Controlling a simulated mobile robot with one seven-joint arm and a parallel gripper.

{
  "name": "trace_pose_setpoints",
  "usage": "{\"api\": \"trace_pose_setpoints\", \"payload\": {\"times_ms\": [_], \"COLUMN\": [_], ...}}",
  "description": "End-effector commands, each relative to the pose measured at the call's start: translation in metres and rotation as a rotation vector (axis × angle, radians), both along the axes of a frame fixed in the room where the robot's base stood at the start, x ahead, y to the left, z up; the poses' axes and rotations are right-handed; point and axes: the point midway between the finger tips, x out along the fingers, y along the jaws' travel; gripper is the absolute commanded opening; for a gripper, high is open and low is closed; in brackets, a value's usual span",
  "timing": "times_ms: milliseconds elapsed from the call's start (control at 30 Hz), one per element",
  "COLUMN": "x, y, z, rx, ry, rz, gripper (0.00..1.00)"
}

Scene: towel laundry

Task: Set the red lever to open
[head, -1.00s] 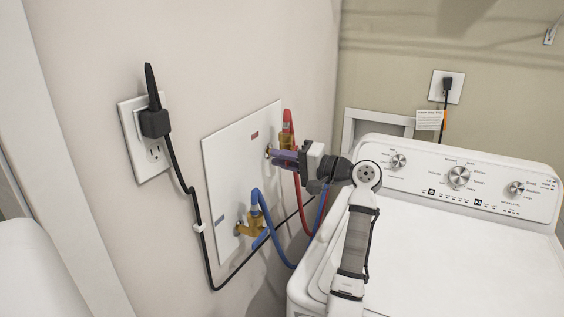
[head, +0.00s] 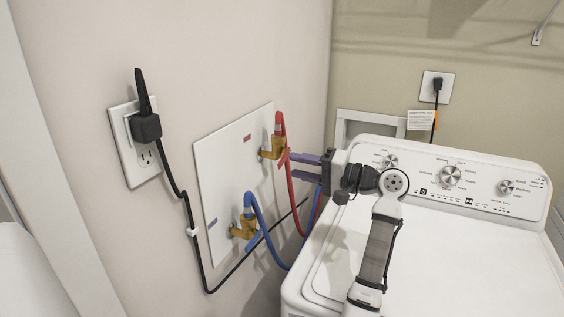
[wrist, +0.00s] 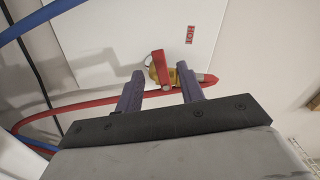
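The red lever (head: 284,158) sits on the brass hot-water valve (head: 271,150) on the white wall plate (head: 222,165). In the wrist view the red lever (wrist: 161,69) lies crosswise to the brass body (wrist: 183,77), near the HOT label. My gripper (head: 294,166) is just right of the lever, its purple fingers spread and pointing at the valve. In the wrist view my gripper (wrist: 160,83) is open, with the lever in the gap between the fingertips as seen from there. Nothing is held. Contact with the lever cannot be told.
A red hose (head: 292,190) runs down from the hot valve, close to my fingers. A blue hose (head: 265,225) hangs from the lower brass valve (head: 243,228). A black cord (head: 200,255) runs along the wall from the outlet (head: 135,150). The white washer (head: 440,250) stands at right.

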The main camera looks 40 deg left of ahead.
Motion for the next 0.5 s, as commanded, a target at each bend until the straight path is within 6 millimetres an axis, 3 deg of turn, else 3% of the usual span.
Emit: {"api": "trace_pose_setpoints", "payload": {"times_ms": [200,500], "x": [0.011,0.016], "y": [-0.044,-0.065], "z": [0.001,0.0], "rx": [0.0,0.0], "ry": [0.0,0.0], "rz": [-0.002,0.0], "gripper": [0.38,0.38]}}
